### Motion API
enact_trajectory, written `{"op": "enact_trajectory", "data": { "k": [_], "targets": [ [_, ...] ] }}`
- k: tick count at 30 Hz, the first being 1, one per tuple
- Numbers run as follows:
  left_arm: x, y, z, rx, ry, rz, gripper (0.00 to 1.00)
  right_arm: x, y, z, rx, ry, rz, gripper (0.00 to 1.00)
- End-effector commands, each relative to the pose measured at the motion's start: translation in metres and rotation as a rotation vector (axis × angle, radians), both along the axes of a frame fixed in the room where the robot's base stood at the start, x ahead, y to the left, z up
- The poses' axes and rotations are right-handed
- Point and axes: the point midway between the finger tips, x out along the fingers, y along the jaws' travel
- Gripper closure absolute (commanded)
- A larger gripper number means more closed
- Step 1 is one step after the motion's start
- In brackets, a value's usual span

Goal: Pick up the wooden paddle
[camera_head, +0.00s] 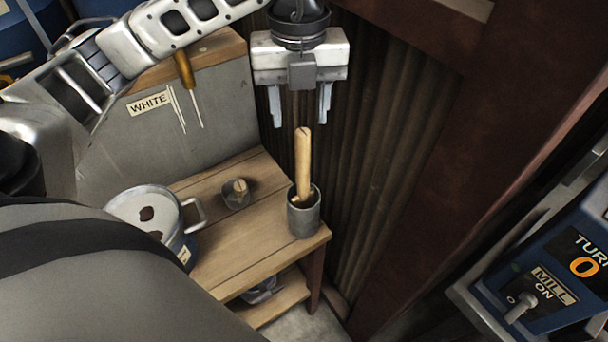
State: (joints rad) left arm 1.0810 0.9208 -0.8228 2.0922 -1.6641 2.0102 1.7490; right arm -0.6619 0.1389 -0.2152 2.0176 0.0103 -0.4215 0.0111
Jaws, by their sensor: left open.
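The wooden paddle (303,160) stands nearly upright in a small grey metal cup (304,218) at the right corner of a wooden bench. Its lower end is hidden inside the cup. My left gripper (301,112) is above the paddle, pointing down, with its two fingers apart and nothing between them. The paddle's top end is just below the fingertips in the picture; I cannot tell the exact gap. My right gripper is not in view.
A pot (153,218) with pale contents stands on the bench (245,245) at the left. A grey panel labelled WHITE (215,105) and a corrugated wall (355,170) stand behind. A blue control box (550,275) is at right.

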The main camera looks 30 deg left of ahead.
Motion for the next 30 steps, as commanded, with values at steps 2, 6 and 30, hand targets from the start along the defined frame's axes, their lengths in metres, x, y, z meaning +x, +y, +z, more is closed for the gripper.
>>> {"op": "enact_trajectory", "data": {
  "k": [2,6,30],
  "targets": [
    [0.0,0.0,-0.014,-0.001,0.002,0.0,0.53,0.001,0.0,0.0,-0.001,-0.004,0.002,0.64],
    [0.0,0.0,-0.023,0.0,0.0,-0.001,0.53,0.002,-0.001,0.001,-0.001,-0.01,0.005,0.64],
    [0.001,-0.004,-0.076,-0.002,-0.001,-0.001,0.78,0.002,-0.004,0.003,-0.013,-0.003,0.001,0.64]
  ]
}}
